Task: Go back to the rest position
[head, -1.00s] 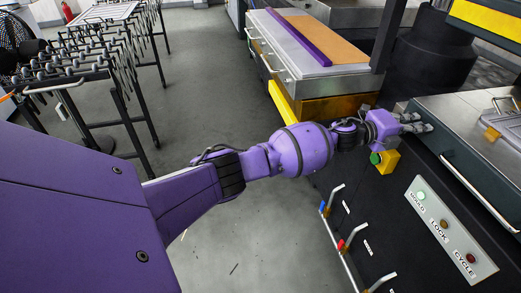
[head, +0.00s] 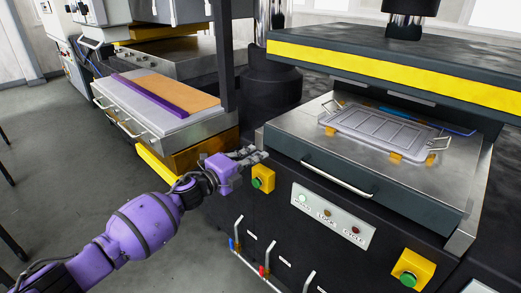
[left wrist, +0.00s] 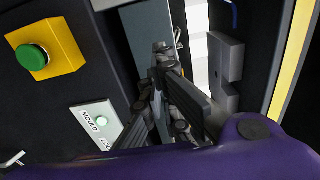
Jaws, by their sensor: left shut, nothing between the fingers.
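My left gripper (head: 252,156) is at the end of the purple arm in the head view, beside the front left corner of the dark press. It is shut and empty, just above and left of a yellow box with a green button (head: 263,178). In the left wrist view its fingers (left wrist: 160,85) are close together in the middle, with the green button (left wrist: 33,57) at the upper left. My right gripper shows in neither view.
The press has a metal drawer with a handle (head: 337,181) and a grey tray (head: 385,134) on top. A panel with lamps (head: 332,216), another green button (head: 409,279) and valve levers (head: 263,270) are on its front. Grey floor (head: 187,259) is open at the lower left.

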